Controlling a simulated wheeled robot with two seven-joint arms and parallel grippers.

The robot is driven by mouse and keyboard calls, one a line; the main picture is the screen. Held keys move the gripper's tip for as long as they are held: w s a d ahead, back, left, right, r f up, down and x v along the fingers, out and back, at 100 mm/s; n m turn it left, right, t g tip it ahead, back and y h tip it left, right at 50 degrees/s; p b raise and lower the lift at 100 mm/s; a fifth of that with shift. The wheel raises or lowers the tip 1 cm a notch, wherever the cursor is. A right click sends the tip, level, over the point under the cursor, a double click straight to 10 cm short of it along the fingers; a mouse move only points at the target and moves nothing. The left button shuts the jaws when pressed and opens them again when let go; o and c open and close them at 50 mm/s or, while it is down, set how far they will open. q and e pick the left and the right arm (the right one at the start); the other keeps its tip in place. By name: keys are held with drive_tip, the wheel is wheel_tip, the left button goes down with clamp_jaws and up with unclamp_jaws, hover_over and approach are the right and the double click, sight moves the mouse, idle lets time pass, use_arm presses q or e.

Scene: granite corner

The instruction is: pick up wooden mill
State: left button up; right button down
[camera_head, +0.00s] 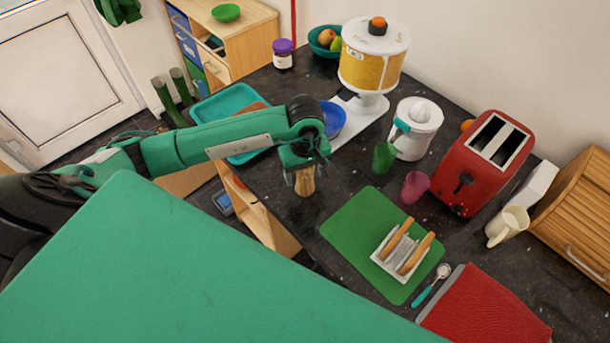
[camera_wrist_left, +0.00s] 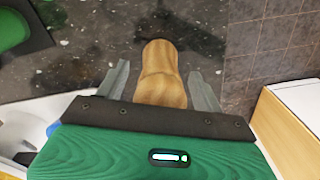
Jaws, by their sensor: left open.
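The wooden mill (camera_head: 305,184) stands on the dark granite counter, near the counter's left edge. It is light brown and turned, with a rounded end, and also shows in the left wrist view (camera_wrist_left: 161,75). My left gripper (camera_head: 304,178) is directly over it and pointing down. In the left wrist view its two grey fingers (camera_wrist_left: 161,85) are apart, one on each side of the mill, with visible gaps. The mill's upper part is hidden by the gripper in the head view. My right gripper does not show.
A green cup (camera_head: 384,158), a pink cup (camera_head: 414,187) and a red toaster (camera_head: 465,180) stand beyond. A teal tray (camera_head: 215,105) and blue bowl (camera_head: 334,119) are behind the arm.

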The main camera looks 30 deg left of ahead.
use_arm(q)
drive_tip(key=shift+f, duration=0.2)
drive_tip(key=c, duration=1.1)
drive_tip(key=shift+c, duration=0.2)
